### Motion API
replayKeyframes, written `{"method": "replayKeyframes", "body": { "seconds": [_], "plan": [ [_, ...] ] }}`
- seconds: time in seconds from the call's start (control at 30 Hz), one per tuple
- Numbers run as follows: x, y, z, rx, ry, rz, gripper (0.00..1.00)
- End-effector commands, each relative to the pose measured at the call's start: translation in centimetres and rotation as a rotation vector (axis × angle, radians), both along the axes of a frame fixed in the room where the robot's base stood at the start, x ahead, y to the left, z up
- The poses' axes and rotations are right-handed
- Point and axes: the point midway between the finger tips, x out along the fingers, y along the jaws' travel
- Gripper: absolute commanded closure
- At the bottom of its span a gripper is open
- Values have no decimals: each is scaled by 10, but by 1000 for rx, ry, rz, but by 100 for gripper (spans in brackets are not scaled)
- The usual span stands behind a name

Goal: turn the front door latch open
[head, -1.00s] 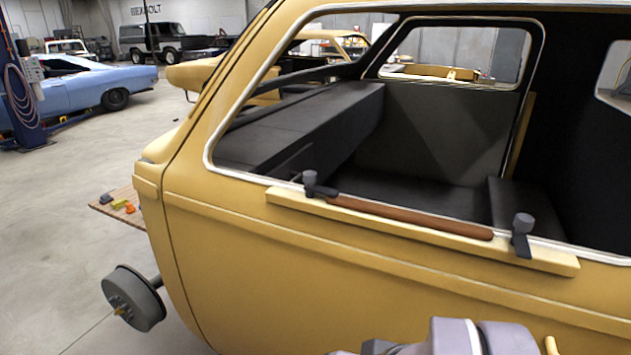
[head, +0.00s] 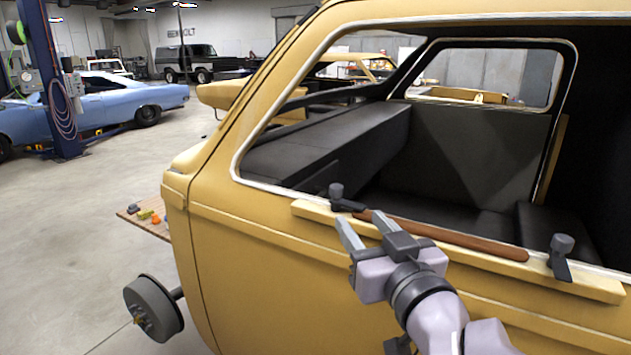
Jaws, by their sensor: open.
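The yellow door (head: 270,260) carries a pale ledge (head: 460,258) under its window opening. A dark latch with a round grey knob (head: 336,191) stands at the ledge's left end. A similar dark latch (head: 560,262) stands near its right end. I cannot tell for sure which one the task calls the front door latch. My gripper (head: 362,225) is open and empty, its fingers pointing up and left at the ledge, just below and right of the left latch. It appears apart from that latch. It hides part of the ledge.
A brown wooden bar (head: 455,237) runs along the ledge between the latches. A bare wheel hub (head: 150,310) sticks out at lower left. A wooden board with small coloured objects (head: 145,220) lies behind the shell. Clear floor (head: 70,230) spreads to the left.

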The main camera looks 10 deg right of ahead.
Motion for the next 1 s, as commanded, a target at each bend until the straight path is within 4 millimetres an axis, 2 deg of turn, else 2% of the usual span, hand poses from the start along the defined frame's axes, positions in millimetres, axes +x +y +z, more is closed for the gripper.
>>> {"method": "replayKeyframes", "body": {
  "seconds": [0.03, 0.13, 0.3, 0.53, 0.7, 1.0],
  "plan": [
    [15, 2, 9, 3, 11, 2, 54],
    [36, 4, 12, 3, 10, 1, 54],
    [71, 8, 0, -2, 3, -4, 54],
    [115, 12, 0, -3, 2, -5, 54],
    [130, 14, 1, -2, 1, -5, 54],
    [133, 14, 1, -2, 1, -5, 54]
  ]
}}
